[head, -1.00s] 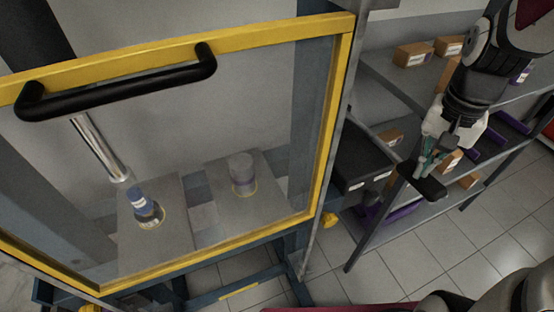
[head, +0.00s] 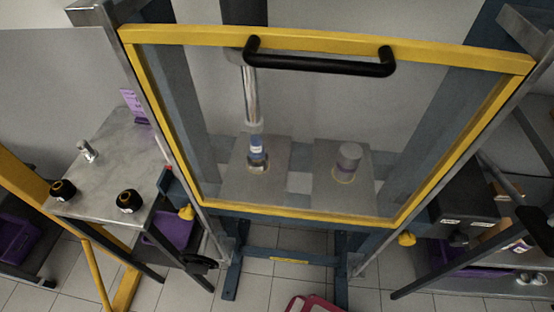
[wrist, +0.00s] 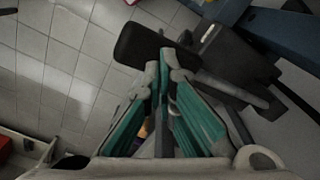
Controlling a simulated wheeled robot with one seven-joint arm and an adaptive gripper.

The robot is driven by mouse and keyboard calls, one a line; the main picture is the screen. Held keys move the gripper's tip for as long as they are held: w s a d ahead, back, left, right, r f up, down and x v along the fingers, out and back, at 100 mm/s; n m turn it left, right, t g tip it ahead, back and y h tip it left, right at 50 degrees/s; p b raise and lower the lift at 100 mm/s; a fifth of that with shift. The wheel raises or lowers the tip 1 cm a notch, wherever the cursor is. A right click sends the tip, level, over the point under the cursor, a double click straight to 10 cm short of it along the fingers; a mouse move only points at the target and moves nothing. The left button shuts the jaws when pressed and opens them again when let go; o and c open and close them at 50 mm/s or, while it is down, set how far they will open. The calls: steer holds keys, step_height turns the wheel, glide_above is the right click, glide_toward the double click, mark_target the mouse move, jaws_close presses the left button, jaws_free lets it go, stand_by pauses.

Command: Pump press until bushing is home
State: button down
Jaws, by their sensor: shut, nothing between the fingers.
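The press stands behind a yellow-framed clear guard (head: 330,218) with a black bar handle (head: 320,66); the guard looks closed. Behind it the chrome ram (head: 250,95) points down at a blue-and-silver stack (head: 257,150) on the left plate. The ram's tip looks close to the stack; contact and the bushing's depth cannot be told. A grey cylinder (head: 348,158) stands on the right plate. The pump lever (head: 505,182) is at the right edge. In the wrist view my gripper (wrist: 166,62) is shut and empty, its fingertips close beside the lever's black grip (wrist: 137,45).
A steel side table (head: 110,160) at left holds two black-and-yellow parts (head: 62,190) (head: 128,201) and a small silver part (head: 86,151). A shelf (head: 450,255) with purple bins stands at right.

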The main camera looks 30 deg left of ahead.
steer(key=shift+f+b, duration=3.15)
steer(key=shift+f, duration=5.2)
step_height(320, 180, up, 16)
steer(key=p, duration=0.8)
steer(key=shift+s+f+p, duration=0.15)
steer(key=shift+f+p, duration=0.05)
steer(key=shift+p, duration=0.15)
steer(key=shift+r, duration=0.6)
steer(key=shift+f, duration=0.15)
steer(key=shift+f+b, duration=2.15)
steer(key=shift+f, duration=6)
step_height(320, 180, up, 17)
steer(key=p, duration=0.6)
steer(key=shift+f+p, duration=0.2)
steer(key=shift+p, duration=0.15)
